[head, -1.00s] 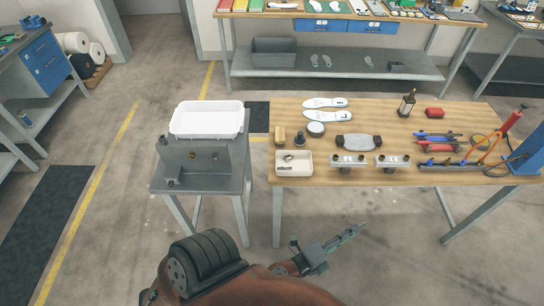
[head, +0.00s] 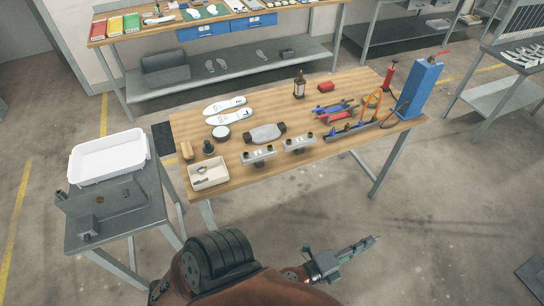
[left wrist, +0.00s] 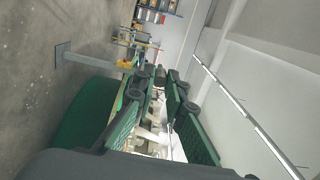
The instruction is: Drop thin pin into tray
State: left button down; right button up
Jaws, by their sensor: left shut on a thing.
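My left gripper (head: 366,243) is low over the bare floor, in front of the wooden table and apart from it. It is shut on a thin thing, taken as the thin pin, whose narrow end barely shows past the fingertips in the head view. In the left wrist view the green-lined fingers (left wrist: 160,95) run away from the camera, and the pin cannot be made out clearly. A small cream tray (head: 222,178) with small metal things in it is at the table's front left corner. A large empty white tray (head: 108,157) sits on the grey stand. My right gripper is not in view.
The wooden table (head: 345,95) holds insoles (head: 228,111), two grey metal blocks (head: 258,155), a grey plate, a dark bottle, clamps and a blue post (head: 419,88). The grey stand (head: 125,222) is left of it. The floor around the gripper is clear.

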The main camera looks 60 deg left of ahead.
aim_at(213, 176)
jog(key=i, duration=1.6)
jog(key=u, duration=2.75)
